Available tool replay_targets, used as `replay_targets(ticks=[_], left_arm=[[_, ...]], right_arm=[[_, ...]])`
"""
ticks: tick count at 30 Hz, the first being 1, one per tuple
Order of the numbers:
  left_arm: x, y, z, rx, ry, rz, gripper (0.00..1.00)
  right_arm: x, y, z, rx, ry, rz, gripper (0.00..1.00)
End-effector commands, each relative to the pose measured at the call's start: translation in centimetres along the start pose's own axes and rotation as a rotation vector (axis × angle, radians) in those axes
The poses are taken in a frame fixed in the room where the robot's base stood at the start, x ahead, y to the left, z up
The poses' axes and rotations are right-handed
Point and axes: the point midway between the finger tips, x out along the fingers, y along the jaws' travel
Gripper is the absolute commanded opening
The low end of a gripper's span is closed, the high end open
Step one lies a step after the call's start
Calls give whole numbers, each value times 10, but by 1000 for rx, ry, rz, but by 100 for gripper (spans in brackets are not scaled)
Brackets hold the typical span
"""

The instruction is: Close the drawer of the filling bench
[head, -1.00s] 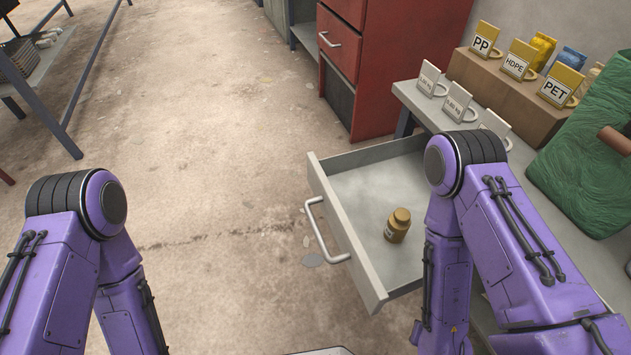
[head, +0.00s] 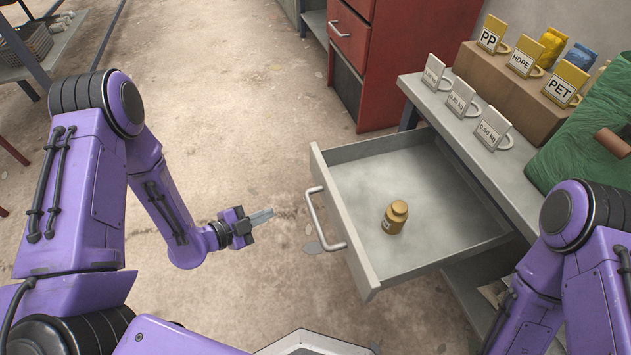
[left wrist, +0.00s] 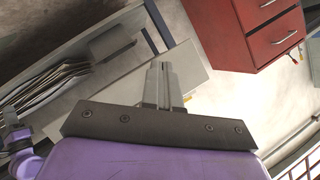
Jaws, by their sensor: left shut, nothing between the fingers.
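The filling bench (head: 465,130) stands at the right, and its grey drawer (head: 345,228) is pulled well out toward the left. The drawer has a pale bar handle (head: 322,222) on its front. A small brown-yellow bottle (head: 395,217) stands upright inside the drawer. My left gripper (head: 262,215) is shut and empty, left of the drawer handle and apart from it. Its shut fingers also show in the left wrist view (left wrist: 162,85). My right arm is at the lower right, and its gripper is not visible.
A red cabinet (head: 395,60) stands behind the bench. Weight cards (head: 462,98), labelled PP, HDPE and PET signs (head: 523,57) and a green sack (head: 590,140) are on the bench. Open concrete floor (head: 225,110) lies left of the drawer.

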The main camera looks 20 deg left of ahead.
Motion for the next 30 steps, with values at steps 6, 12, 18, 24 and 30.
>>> replay_targets(ticks=[6,12,18,24,30], left_arm=[[-28,-46,-48,694,404,-108,0],[-37,-48,-59,883,514,-152,0],[-6,-44,-76,887,519,-147,0],[32,-39,-97,885,519,-145,0],[65,-36,-116,883,517,-147,0]], right_arm=[[-8,1,-3,0,0,0,0],[-7,1,-3,0,0,0,0],[-1,0,0,0,0,1,0],[4,0,2,0,0,1,0],[8,0,4,0,0,1,0]])
